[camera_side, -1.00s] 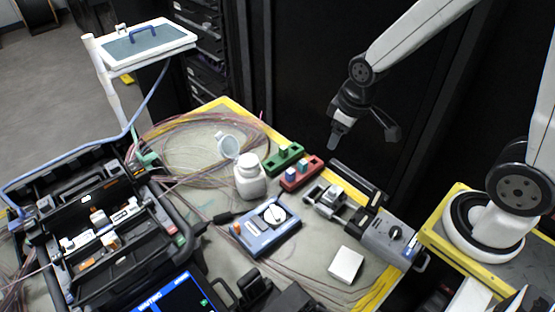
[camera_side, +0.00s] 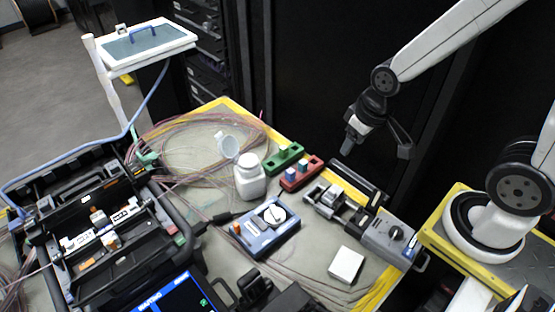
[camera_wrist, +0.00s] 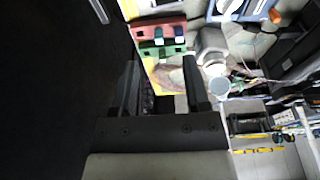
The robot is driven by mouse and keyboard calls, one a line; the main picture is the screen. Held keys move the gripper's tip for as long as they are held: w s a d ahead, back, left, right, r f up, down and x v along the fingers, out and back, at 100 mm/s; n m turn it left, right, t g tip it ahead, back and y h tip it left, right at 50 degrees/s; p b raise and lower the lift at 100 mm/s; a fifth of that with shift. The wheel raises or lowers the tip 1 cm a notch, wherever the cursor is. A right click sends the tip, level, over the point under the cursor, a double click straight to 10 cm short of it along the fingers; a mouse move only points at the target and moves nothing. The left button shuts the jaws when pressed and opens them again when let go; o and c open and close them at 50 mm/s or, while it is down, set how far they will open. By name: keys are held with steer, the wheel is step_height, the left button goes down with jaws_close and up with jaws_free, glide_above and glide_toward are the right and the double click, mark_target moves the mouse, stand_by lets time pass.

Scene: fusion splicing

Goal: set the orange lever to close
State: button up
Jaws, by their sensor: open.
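A small orange lever (camera_side: 237,229) sits at the left end of a blue device (camera_side: 280,236) with a round white dial, on the grey mat. In the wrist view the orange part (camera_wrist: 275,16) shows at the top right on the blue device (camera_wrist: 222,13). Whether the lever is set open or closed is too small to tell. My gripper (camera_side: 347,145) is open and empty, pointing down, above the table's back right edge and well apart from the lever. In the wrist view its two dark fingers (camera_wrist: 163,75) stand apart with nothing between them.
A white bottle (camera_side: 249,182) with its lid open, a green block (camera_side: 283,158) and a red block (camera_side: 301,174) stand behind the blue device. A grey clamp device (camera_side: 388,238) is at the right. A black splicer case (camera_side: 170,222) fills the left. Loose fibres cover the back.

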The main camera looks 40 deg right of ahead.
steer(key=shift+w, duration=0.2)
jaws_close()
steer(key=w+a+f+g, duration=0.1)
steer(key=w+a+g, duration=0.1)
steer(key=w+a, duration=0.5)
steer(key=w+a+f+g, duration=0.15)
steer(key=w+a, duration=0.25)
steer(key=w, duration=0.6)
steer(key=w+a+f+g, duration=0.1)
steer(key=w+a+f, duration=0.1)
steer(key=a, duration=0.5)
steer(key=w+a+f+g, duration=0.2)
steer(key=a+f, duration=0.1)
steer(key=a, duration=0.3)
steer(key=shift+a+f, duration=0.25)
steer(key=shift+a, duration=0.1)
steer(key=shift+w+g, duration=0.1)
steer(key=shift+g, duration=0.15)
